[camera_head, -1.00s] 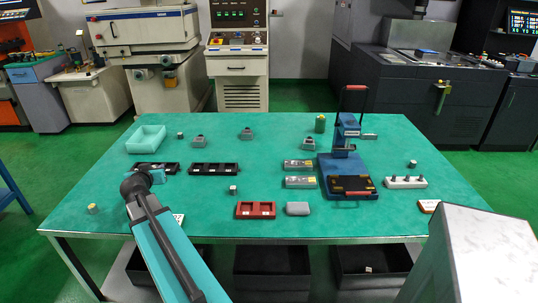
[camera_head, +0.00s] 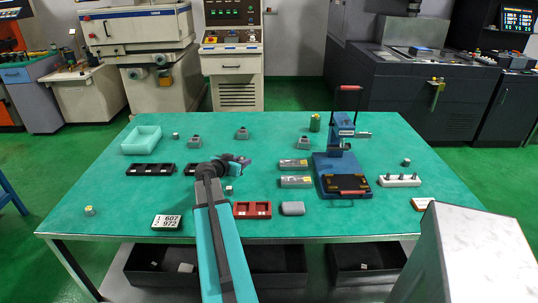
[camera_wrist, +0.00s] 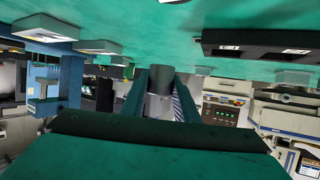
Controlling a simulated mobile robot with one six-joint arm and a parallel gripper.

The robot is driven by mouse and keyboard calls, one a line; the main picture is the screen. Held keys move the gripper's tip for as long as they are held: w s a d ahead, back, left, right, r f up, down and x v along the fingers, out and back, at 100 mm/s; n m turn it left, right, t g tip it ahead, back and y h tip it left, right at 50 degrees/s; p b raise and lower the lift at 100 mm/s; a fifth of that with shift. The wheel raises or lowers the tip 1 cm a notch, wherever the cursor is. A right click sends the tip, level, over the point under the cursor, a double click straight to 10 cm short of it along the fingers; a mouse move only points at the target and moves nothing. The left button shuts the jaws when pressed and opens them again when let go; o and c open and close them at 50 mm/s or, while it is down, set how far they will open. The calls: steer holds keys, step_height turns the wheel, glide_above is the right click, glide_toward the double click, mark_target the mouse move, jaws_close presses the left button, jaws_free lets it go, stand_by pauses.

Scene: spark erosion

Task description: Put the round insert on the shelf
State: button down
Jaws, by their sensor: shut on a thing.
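My gripper (camera_head: 238,161) is above the middle of the green table (camera_head: 270,218), just right of the black trays. In the wrist view my gripper (camera_wrist: 159,78) is shut on a grey round insert (camera_wrist: 157,106), held between the two dark fingers. The fingers hide its sides. In the head view I cannot make out the held insert clearly. Under the table, dark bins (camera_head: 276,282) stand on a lower level; I cannot tell for certain which surface is the shelf.
A blue press (camera_head: 333,160) stands right of centre, with grey blocks (camera_head: 295,182) beside it. Black trays (camera_head: 150,170), a red tray (camera_head: 252,210), a pale green bin (camera_head: 141,147) and a white peg block (camera_head: 399,181) are on the table. The front left is mostly clear.

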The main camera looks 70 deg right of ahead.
steer(key=shift+s+d, duration=0.15)
steer(key=p, duration=0.5)
glide_above(262, 158)
steer(key=shift+a+f, duration=0.45)
steer(key=shift+f, duration=0.2)
steer(key=shift+d, duration=0.1)
steer(key=shift+d+p, duration=0.3)
steer(key=shift+d, duration=0.35)
step_height(262, 158, down, 3)
steer(key=shift+a+f+p, duration=0.1)
steer(key=shift+f+p, duration=0.05)
steer(key=shift+p, duration=0.5)
steer(key=shift+f, duration=0.15)
steer(key=shift+f+b, duration=0.15)
steer(key=shift+b, duration=0.15)
steer(key=c, duration=1.4)
jaws_free()
steer(key=shift+p, duration=0.3)
